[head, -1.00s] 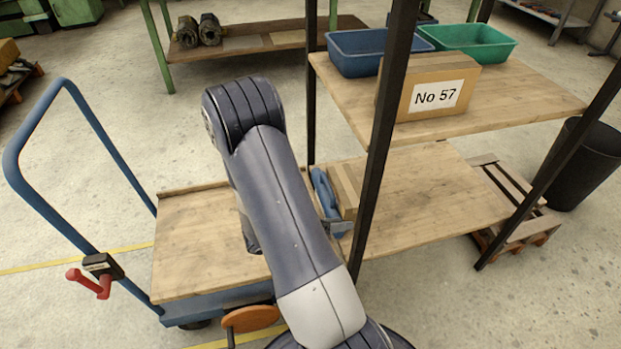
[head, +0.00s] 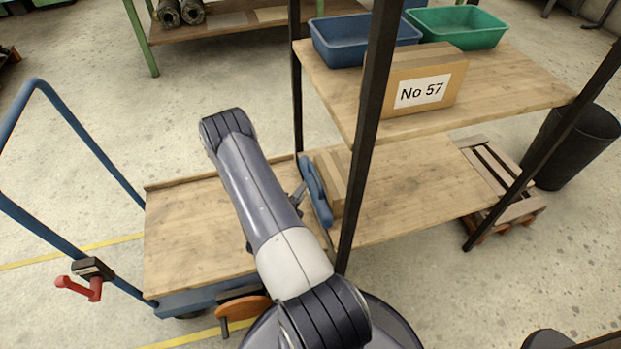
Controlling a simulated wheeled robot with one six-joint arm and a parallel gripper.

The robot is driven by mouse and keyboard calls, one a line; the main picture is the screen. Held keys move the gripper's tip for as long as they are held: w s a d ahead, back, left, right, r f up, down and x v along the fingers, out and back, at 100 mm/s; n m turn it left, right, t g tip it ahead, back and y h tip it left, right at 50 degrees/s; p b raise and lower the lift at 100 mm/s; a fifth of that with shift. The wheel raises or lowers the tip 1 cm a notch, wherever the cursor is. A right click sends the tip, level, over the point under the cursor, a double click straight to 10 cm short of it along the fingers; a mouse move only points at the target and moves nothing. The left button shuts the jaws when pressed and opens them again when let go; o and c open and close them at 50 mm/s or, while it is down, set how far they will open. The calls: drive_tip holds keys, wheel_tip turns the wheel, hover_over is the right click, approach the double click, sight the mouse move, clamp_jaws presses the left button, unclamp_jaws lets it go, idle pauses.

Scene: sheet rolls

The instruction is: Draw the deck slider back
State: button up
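A blue, handle-like piece (head: 316,191), which I take to be the deck slider, stands at the right edge of the wooden trolley deck (head: 190,235), beside the lower shelf. A small brown box (head: 332,180) is just right of it. My arm reaches over the deck from the lower right and bends downward at its far end. A small grey part shows between my arm and the blue piece; I cannot tell whether it is my gripper or a fitting. My fingers are otherwise hidden behind the arm, so their opening and any contact do not show.
The trolley has a blue push handle (head: 75,115), a red lever (head: 80,287) and an orange disc (head: 244,308). A dark rack post (head: 368,130) stands close right of my arm. The upper shelf holds a carton marked No 57 (head: 425,88) and blue and green bins.

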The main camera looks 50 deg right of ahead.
hover_over(312, 189)
drive_tip(key=shift+f+b, duration=0.45)
drive_tip(key=shift+f, duration=0.1)
drive_tip(key=shift+c, duration=0.5)
clamp_jaws()
